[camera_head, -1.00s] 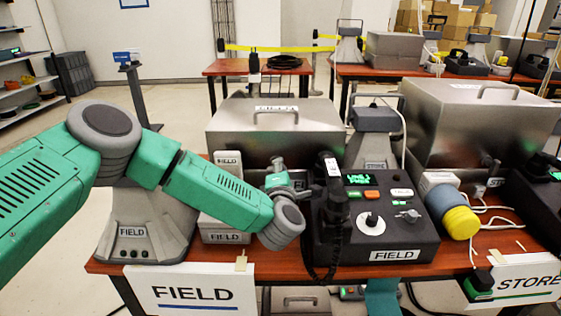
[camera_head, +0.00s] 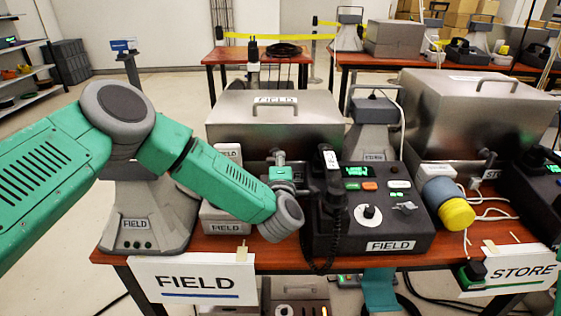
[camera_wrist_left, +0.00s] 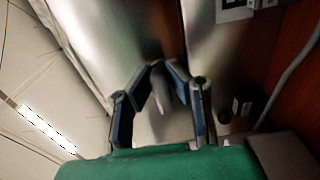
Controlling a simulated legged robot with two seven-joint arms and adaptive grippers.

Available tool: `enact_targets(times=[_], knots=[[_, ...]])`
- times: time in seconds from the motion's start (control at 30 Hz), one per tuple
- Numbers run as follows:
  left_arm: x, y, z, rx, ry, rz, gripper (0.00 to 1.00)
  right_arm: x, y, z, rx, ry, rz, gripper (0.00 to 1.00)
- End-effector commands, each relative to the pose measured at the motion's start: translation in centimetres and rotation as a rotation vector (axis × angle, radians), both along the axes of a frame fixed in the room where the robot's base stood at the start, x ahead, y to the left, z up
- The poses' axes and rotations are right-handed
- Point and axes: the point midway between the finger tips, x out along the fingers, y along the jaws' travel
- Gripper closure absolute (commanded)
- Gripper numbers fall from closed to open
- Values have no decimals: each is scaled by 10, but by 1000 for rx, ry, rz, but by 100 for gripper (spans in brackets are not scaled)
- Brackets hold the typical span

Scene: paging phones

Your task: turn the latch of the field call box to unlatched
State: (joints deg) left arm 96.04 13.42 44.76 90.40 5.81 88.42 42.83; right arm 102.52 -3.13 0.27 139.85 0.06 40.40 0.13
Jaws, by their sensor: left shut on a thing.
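The field call box (camera_head: 235,120) is a steel box with a sloped lid, a top handle and a FIELD label. My left gripper (camera_head: 279,158) is at its front face, in the gap between the white FIELD unit and the black desk phone. In the left wrist view the left gripper (camera_wrist_left: 163,68) has its fingertips closed in on a small grey latch (camera_wrist_left: 160,92) in front of the steel face. The fingers and wrist largely hide the latch in the head view, so its angle cannot be told. My right gripper is not in view.
The black FIELD phone (camera_head: 325,240) with its handset (camera_head: 332,195) stands close to the right of my left wrist. The white FIELD unit (camera_head: 225,215) and grey FIELD stand (camera_head: 150,220) are to its left. A STORE box (camera_head: 430,110) stands further right.

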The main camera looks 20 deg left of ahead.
Motion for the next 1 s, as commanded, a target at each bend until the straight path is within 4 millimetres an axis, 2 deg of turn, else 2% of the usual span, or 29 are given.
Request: enact_targets(times=[0.03,0.07,0.1,0.13,0.17,0.67,0.83,1.0], knots=[[-4,-1,-9,2,19,-4,100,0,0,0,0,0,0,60],[-4,-1,-9,2,19,-5,100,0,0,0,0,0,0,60],[-4,-1,-9,2,19,-5,81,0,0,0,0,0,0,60],[-4,-1,-9,2,19,-5,70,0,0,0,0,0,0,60],[-4,-1,-9,2,18,-4,66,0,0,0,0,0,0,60],[-1,0,-3,-25,-2,-1,66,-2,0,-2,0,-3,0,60],[-2,2,-5,-207,-54,3,66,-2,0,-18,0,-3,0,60],[-2,4,-4,-525,-145,4,66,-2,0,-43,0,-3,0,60]])
